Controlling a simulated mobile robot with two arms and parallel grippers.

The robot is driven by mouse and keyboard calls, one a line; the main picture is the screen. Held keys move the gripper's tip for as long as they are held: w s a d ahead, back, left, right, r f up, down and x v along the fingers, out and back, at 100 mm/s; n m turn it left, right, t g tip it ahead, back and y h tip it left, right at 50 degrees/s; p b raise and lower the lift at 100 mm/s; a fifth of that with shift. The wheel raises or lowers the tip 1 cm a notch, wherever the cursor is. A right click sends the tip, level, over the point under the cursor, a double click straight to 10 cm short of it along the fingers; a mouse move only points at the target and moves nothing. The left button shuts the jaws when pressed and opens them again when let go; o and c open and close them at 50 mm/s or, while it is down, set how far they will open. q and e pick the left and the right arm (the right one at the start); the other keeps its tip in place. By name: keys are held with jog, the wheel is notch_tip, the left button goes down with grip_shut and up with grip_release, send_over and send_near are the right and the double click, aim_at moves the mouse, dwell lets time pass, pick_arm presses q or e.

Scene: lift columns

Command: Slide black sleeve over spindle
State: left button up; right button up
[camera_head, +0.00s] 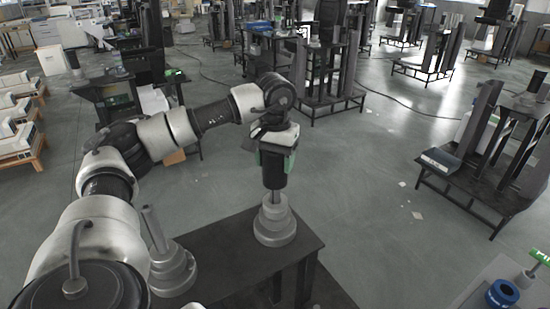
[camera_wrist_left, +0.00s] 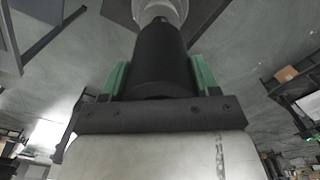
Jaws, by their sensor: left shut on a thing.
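My left gripper (camera_head: 275,150) is shut on the black sleeve (camera_head: 273,170), which hangs upright below it. The left wrist view shows the sleeve (camera_wrist_left: 161,60) between two green fingers (camera_wrist_left: 160,80). Directly below it stands a grey stepped base with a thin spindle (camera_head: 274,212). The sleeve's lower end is at the upper part of this spindle; the lower length of the spindle shows bare above the base. I cannot tell how far the sleeve surrounds the spindle. A second grey stepped base with a bare, thicker post (camera_head: 154,228) stands to the left, partly behind my arm. My right gripper is not in view.
Both bases stand on a dark table (camera_head: 235,250). At the bottom right, a grey surface holds a blue ring (camera_head: 502,293) and a green-topped post (camera_head: 533,268). A dark rack (camera_head: 490,160) stands at the right. Open floor lies between.

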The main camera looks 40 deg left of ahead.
aim_at(275, 178)
pick_arm(q)
jog(key=shift+f+b, duration=1.55)
jog(key=shift+f, duration=0.85)
jog(key=shift+s+d+f+b, duration=0.15)
jog(key=shift+f+b, duration=0.15)
jog(key=shift+f, duration=0.2)
jog(key=o, duration=1.4)
jog(key=shift+f, duration=0.1)
jog(key=shift+r, duration=0.55)
jog(key=r, duration=1.1)
jog(key=shift+a, duration=0.2)
